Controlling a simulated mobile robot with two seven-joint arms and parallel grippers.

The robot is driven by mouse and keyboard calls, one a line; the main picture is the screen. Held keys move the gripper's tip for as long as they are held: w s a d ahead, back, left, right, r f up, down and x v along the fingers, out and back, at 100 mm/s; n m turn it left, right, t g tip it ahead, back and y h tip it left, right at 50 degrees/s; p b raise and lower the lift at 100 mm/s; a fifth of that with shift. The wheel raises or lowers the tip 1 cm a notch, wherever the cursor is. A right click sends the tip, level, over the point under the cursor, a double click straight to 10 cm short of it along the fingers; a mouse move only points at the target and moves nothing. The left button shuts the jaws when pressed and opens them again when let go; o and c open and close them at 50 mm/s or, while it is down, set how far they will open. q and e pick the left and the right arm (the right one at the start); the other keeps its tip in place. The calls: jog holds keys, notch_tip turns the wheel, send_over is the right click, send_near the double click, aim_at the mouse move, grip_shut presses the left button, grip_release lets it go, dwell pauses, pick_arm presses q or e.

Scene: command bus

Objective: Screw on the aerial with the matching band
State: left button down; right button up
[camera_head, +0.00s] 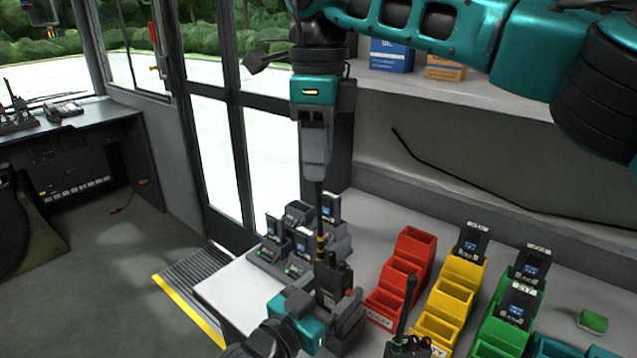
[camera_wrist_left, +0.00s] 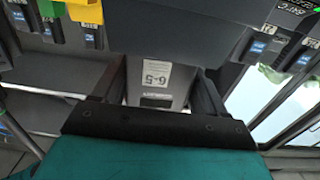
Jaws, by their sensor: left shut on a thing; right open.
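My left gripper (camera_head: 318,306) is shut on a black handheld radio (camera_head: 335,283) and holds it roughly upright at the table's front edge. In the left wrist view the radio's grey back (camera_wrist_left: 158,92) with a white label sits between the fingers. A thin black aerial (camera_head: 319,215) with a yellow band stands upright at the radio's top. I cannot tell whether it is screwed in. My right gripper (camera_head: 316,165) points down just above the aerial, at its upper end. It is open, though its finger gap is hard to see.
Chargers with radios (camera_head: 290,245) stand behind on the table (camera_head: 235,290). Red bins (camera_head: 408,262), yellow bins (camera_head: 450,297) and green bins (camera_head: 505,325) stand to the right, some holding radios. Another radio with an aerial (camera_head: 405,310) is at the front. A green box (camera_head: 592,321) lies far right.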

pick_arm(q)
jog(key=shift+s+f, duration=0.15)
jog(key=shift+f, duration=0.35)
pick_arm(e)
notch_tip(320, 180, up, 6)
jog(key=shift+f, duration=0.25)
pick_arm(q)
jog(key=shift+c, duration=0.7)
grip_release()
jog(key=shift+o, duration=0.7)
jog(key=shift+r, duration=0.15)
pick_arm(e)
jog(key=shift+f, duration=0.1)
pick_arm(q)
jog(key=shift+r, duration=0.1)
